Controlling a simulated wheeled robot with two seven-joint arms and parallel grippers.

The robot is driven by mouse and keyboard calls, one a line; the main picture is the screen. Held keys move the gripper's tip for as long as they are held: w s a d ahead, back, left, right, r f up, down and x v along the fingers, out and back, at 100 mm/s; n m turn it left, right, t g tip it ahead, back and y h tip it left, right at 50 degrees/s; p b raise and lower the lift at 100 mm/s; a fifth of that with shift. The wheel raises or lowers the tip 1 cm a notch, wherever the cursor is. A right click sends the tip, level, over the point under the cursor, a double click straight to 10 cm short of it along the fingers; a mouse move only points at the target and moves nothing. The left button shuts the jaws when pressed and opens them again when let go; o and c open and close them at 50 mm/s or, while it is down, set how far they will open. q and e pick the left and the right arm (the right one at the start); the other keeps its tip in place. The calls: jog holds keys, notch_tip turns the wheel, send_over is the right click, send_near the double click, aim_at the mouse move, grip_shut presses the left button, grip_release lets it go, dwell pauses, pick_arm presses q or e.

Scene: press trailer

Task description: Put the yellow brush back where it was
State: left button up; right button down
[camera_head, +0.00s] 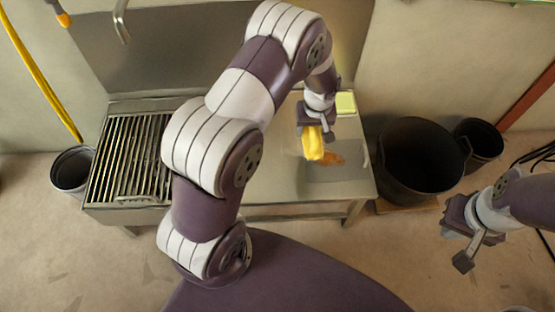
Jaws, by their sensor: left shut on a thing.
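The yellow brush (313,144) is in my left gripper (314,126), which is shut on it. The brush hangs down from the jaws over the right part of the metal counter (265,184). An orange-brown patch (333,158) shows right beside the brush; I cannot tell whether it is a stain or part of the brush. My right gripper (460,236) is at the lower right, over the floor and away from the counter. Its fingers are partly visible, and nothing shows between them.
A slatted rack (128,160) fills the counter's left end. A yellow-green block (346,103) sits at its back right. Black buckets (418,160) (478,144) stand to the right, a grey bucket (73,169) to the left. A tap (121,22) is on the back wall.

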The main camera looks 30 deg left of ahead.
pick_arm(q)
jog(key=s+a+f+b, duration=0.1)
jog(key=a+f, duration=0.1)
jog(key=s+a+f, duration=0.2)
jog(key=a, duration=0.1)
jog(key=s+a+f+b, duration=0.1)
jog(key=a, duration=0.2)
jog(key=shift+s+a+f+b, duration=0.1)
jog(key=shift+s+f+b, duration=0.05)
jog(key=shift+f+b, duration=0.25)
notch_tip(320, 180, down, 4)
jog(key=shift+f+b, duration=0.1)
jog(key=shift+b, duration=1.15)
jog(key=shift+r, duration=0.2)
jog(key=shift+f, duration=0.2)
jog(key=o, duration=0.9)
jog(key=shift+o, duration=0.2)
